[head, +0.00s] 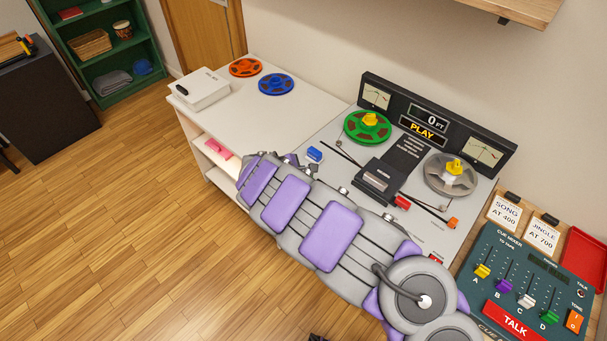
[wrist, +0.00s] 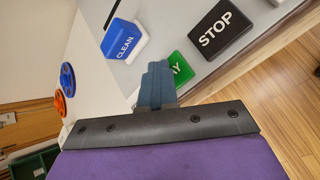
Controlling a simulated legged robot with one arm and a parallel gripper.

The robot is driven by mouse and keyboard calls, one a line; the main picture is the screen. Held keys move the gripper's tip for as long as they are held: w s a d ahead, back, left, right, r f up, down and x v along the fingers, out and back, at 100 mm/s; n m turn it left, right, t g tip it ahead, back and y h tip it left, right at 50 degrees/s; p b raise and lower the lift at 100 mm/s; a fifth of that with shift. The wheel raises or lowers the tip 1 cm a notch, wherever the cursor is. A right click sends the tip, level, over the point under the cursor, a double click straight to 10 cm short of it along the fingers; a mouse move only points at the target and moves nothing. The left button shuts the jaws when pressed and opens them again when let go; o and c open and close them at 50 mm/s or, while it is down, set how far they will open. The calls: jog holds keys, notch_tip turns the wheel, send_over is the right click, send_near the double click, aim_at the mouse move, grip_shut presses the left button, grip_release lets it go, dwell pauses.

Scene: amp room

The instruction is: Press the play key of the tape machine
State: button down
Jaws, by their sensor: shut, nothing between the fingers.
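The tape machine (head: 327,136) stands on the white counter, with a green reel (head: 367,127) on its left and a grey reel (head: 451,175) on its right. Its display reads "0 FT" above a lit "PLAY" (head: 423,132). In the wrist view, the green play key (wrist: 182,68) shows only its last letters; my fingers cover the rest. My gripper (wrist: 157,72) is shut and empty, its tips over the key's left part. I cannot tell whether they touch it. The black STOP key (wrist: 221,30) is just right of the play key. My arm hides the keys in the head view.
A blue CLEAN block (wrist: 124,42) lies left of my fingertips. The cue mixer (head: 520,285) stands on a wooden surface at the right. Orange (head: 245,68) and blue (head: 276,85) reels and a white box (head: 203,91) lie on the counter. The left floor is open.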

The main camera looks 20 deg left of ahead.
jog(key=shift+r, duration=0.15)
jog(key=shift+r+p, duration=0.75)
jog(key=shift+p, duration=0.05)
notch_tip(320, 180, up, 5)
jog(key=p, duration=0.4)
dwell(1.2)
